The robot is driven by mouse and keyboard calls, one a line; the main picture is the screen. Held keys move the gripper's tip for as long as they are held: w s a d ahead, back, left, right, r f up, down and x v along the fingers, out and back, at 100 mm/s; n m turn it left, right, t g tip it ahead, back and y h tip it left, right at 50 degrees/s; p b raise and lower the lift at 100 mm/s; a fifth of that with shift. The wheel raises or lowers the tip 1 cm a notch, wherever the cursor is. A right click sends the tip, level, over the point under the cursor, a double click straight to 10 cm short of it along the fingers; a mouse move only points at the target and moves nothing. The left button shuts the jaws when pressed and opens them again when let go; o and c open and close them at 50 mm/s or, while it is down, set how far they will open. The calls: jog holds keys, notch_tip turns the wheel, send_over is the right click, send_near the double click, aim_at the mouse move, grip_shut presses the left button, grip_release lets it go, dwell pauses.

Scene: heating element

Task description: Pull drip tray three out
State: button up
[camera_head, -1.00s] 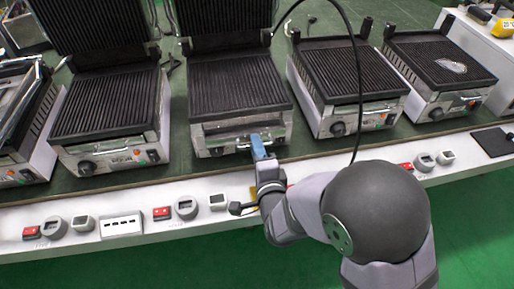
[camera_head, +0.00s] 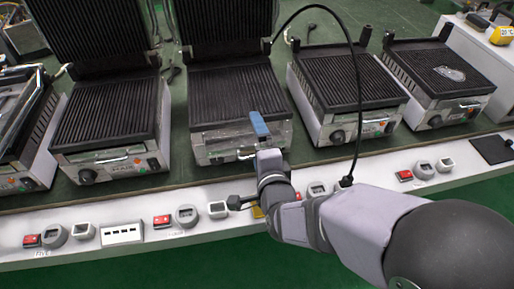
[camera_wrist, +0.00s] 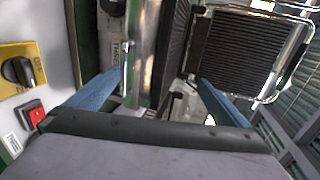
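The third grill (camera_head: 232,97) stands in the middle of the head view with its ribbed lid raised. A drip tray front (camera_head: 215,150) seems to be the low silver panel on its front face, partly hidden by my gripper. My gripper (camera_head: 259,125) has blue fingers and is at the right part of that face. In the wrist view my gripper (camera_wrist: 162,84) has its two fingers wide apart, with the steel edge of the grill (camera_wrist: 140,50) between them. I cannot tell whether a finger touches the tray.
Other grills stand left (camera_head: 107,112) and right (camera_head: 345,88) of it. A white ledge (camera_head: 120,215) with red switches and dials runs along the front. A black cable (camera_head: 352,60) arches beside the third grill.

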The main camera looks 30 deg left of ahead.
jog(key=shift+t+y, duration=0.4)
jog(key=r, duration=0.2)
jog(key=a+r, duration=0.1)
jog(key=r, duration=0.1)
jog(key=shift+w+r, duration=0.1)
jog(key=shift+w, duration=0.25)
jog(key=shift+s+d+r, duration=0.25)
jog(key=shift+d, duration=0.05)
jog(key=c, duration=1.3)
jog(key=shift+s+d, duration=0.15)
jog(key=shift+c, duration=0.7)
jog(key=shift+o, duration=0.2)
jog(key=shift+f, duration=0.45)
jog(key=s+d+f+b, duration=0.4)
jog(key=f+b, duration=0.1)
jog(key=f, duration=0.4)
jog(key=shift+r+x, duration=0.2)
jog(key=shift+x, duration=3.65)
grip_shut()
